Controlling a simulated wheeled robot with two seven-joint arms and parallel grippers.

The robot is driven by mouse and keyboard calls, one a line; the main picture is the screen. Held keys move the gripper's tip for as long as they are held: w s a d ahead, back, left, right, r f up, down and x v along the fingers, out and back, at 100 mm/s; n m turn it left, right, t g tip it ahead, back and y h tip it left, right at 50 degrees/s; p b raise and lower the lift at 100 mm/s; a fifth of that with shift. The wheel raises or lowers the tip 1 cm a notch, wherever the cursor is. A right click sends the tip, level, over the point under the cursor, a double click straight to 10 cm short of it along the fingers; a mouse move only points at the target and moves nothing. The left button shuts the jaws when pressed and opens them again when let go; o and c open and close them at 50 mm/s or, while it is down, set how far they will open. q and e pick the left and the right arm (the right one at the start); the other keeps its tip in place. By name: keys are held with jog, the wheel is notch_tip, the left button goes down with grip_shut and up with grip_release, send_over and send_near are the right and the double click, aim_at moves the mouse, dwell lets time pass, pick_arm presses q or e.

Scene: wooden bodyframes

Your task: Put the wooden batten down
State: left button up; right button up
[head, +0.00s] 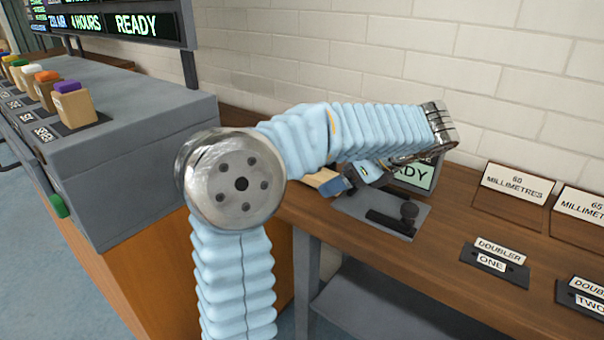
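One of my arms, in a pale blue sleeve, enters at the bottom left of centre in the head view and bends right over the bench; I take it as my left. Its gripper (343,183) points back left, low over a grey plate on the bench. A short pale wooden piece (321,178), probably the end of the wooden batten, shows beside the fingertips. The forearm hides the rest of it. I cannot tell whether the fingers are closed on it or whether it touches the bench. My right gripper is not in view.
The brown bench (450,215) carries a grey plate (400,212) with a dark fixture, a partly hidden "READY" sign (417,175), a "60 MILLIMETRES" sign (517,184) and a "DOUBLER ONE" holder (494,262). A grey console (150,130) with colour-topped wooden blocks stands left.

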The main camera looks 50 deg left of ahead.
pick_arm(q)
jog(key=shift+a+f, duration=0.15)
jog(key=shift+f, duration=0.05)
jog(key=c, duration=1.2)
